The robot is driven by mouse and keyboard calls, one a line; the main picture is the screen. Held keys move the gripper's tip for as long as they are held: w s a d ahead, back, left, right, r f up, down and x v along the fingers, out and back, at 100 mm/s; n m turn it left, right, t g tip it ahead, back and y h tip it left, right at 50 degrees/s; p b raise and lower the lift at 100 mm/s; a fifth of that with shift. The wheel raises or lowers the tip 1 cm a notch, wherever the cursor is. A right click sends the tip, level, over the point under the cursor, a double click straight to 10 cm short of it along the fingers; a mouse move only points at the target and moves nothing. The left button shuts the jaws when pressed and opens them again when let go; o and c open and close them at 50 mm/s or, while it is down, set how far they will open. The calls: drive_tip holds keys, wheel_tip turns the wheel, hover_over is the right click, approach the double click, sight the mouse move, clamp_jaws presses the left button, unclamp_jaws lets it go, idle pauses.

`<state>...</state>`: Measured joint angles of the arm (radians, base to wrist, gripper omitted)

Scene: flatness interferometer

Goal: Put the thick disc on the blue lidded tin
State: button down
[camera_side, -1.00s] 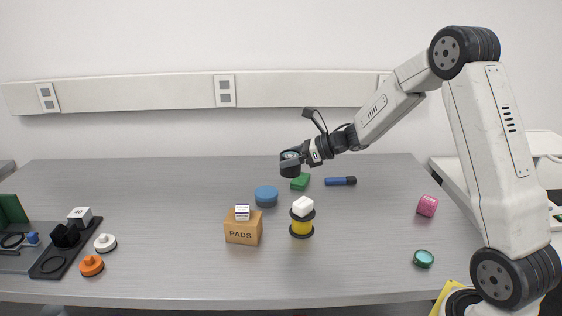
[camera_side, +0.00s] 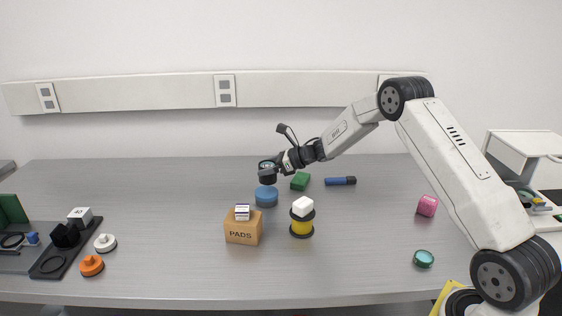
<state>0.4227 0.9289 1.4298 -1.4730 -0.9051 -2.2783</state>
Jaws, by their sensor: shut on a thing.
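The thick disc (camera_side: 267,178) is dark with a greenish top face. My gripper (camera_side: 270,165) is shut on it and holds it roughly level. The blue lidded tin (camera_side: 266,198) stands upright on the table, directly below the disc in this view. The disc's lower edge appears very close to the tin's lid; I cannot tell whether they touch. The gripper's fingers partly hide the disc's top.
A green block (camera_side: 300,181) and a blue cylinder (camera_side: 340,181) lie to the right of the tin. In front are a PADS box (camera_side: 242,229) and a yellow-black spool (camera_side: 301,228) with a white block on top. The table's right middle is mostly clear.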

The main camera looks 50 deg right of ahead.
sight(266, 178)
drive_tip(key=shift+w+f, duration=0.3)
drive_tip(key=shift+w, duration=0.05)
drive_tip(key=shift+f, duration=0.1)
drive_tip(key=shift+w+d+f, duration=0.1)
drive_tip(key=shift+w+f, duration=0.1)
drive_tip(key=shift+f, duration=1.5)
drive_tip(key=shift+f, duration=0.2)
unclamp_jaws()
